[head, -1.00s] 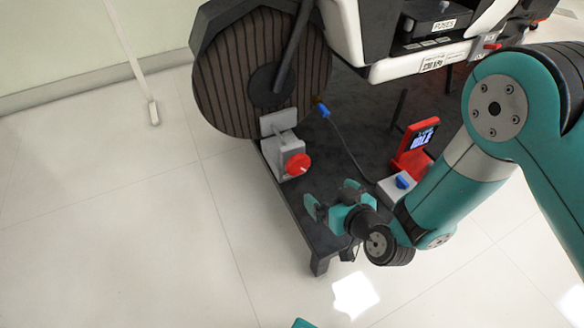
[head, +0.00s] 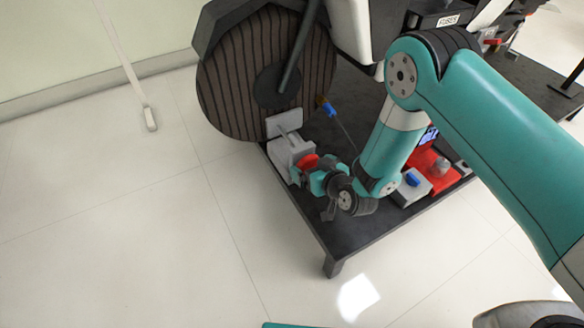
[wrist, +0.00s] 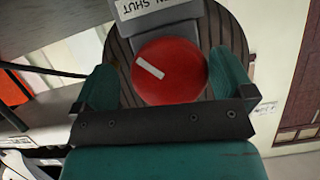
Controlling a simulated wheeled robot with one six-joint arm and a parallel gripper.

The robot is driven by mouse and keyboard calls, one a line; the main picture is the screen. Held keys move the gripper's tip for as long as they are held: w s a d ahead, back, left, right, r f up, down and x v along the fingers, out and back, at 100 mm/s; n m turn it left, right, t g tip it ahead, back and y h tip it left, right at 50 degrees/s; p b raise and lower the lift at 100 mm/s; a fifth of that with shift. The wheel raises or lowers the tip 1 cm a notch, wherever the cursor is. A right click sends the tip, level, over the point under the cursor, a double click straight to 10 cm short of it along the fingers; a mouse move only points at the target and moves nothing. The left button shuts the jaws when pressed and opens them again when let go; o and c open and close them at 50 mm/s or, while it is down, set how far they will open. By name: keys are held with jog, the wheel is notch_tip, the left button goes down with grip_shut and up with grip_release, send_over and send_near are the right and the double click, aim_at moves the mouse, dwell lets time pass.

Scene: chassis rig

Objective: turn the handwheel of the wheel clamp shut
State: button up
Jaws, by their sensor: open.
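The wheel clamp (head: 286,150) is a grey block with an upright plate, standing at the edge of the dark platform against the wheel (head: 232,85). Its red handwheel (head: 308,161) is partly hidden by my gripper (head: 312,176) in the head view. In the wrist view the round red handwheel (wrist: 168,72), with a white slanted mark, sits between the two teal fingers of my gripper (wrist: 168,85). The fingers are open, one on each side of it, with small gaps showing. A white label (wrist: 140,8) reading "SHUT" in part sits above the handwheel.
A grey box with a blue knob (head: 412,178) and a red stand (head: 428,165) are right of my gripper on the platform (head: 350,235). A blue-tipped cable (head: 328,108) hangs behind the clamp.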

jog(key=shift+a, duration=0.3)
jog(key=shift+a, duration=0.15)
jog(key=c, duration=0.9)
jog(key=shift+c, duration=0.2)
jog(key=shift+f, duration=0.1)
jog(key=shift+d+f+b, duration=0.1)
jog(key=shift+d+b, duration=0.1)
jog(key=shift+b, duration=0.35)
jog(key=shift+w+f+m+g+y+b, duration=0.1)
jog(key=shift+m+g+y+b, duration=0.4)
jog(key=shift+m+b, duration=0.55)
jog(key=m+y+b, duration=0.1)
jog(key=m, duration=0.1)
jog(key=m+y+b, duration=0.1)
jog(key=shift+a+r+g+y+b, duration=0.1)
jog(key=shift+r+g+y+b, duration=0.15)
jog(key=shift+g+y+b, duration=0.05)
jog(key=shift+m, duration=0.25)
